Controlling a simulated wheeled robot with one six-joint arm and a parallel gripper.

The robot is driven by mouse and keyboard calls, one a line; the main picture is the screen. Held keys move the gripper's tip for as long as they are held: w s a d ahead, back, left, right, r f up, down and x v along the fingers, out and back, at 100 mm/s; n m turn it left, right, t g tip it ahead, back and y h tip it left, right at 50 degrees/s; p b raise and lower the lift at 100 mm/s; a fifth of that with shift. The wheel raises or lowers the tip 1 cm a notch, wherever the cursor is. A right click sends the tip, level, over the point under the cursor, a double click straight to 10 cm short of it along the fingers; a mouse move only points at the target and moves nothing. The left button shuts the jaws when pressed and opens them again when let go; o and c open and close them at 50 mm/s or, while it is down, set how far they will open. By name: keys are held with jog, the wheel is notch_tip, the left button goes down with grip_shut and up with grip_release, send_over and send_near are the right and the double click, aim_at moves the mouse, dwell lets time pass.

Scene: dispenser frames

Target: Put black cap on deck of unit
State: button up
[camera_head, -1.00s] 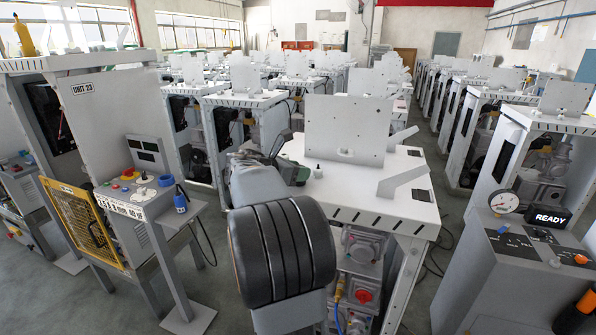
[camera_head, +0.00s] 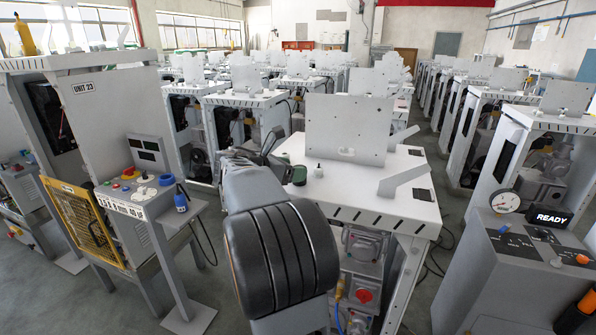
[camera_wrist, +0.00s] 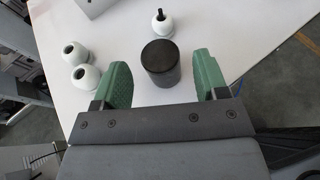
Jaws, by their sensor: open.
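The black cap (camera_wrist: 160,64), a short dark cylinder, stands upright on the white deck (camera_wrist: 255,22) in the wrist view. My gripper (camera_wrist: 162,72) is open, with a green finger on each side of the cap and a visible gap to both. In the head view the deck (camera_head: 350,200) is the top of the unit in front of me. My gripper (camera_head: 290,170) is over its left edge there, partly hidden by my arm.
A white round fitting with a black stem (camera_wrist: 161,23) stands beyond the cap. Two white fittings with dark holes (camera_wrist: 75,50) (camera_wrist: 86,75) stand to the left. An upright plate (camera_head: 346,130) and an angled bracket (camera_head: 404,180) rise from the deck.

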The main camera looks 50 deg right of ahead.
jog(key=v, duration=0.9)
jog(key=s+a+f+m+t+y, duration=0.3)
jog(key=a+f+m+y, duration=0.4)
jog(key=a, duration=0.7)
jog(key=s+a+f+m+t+y, duration=0.4)
jog(key=a+f+m, duration=0.4)
jog(key=a+f, duration=0.3)
jog(key=s+a+y, duration=0.1)
jog(key=a+y, duration=0.1)
jog(key=shift+s+a+f+y+b, duration=0.3)
jog(key=shift+a+f+y, duration=0.05)
jog(key=shift+a+y, duration=0.05)
jog(key=shift+c, duration=0.2)
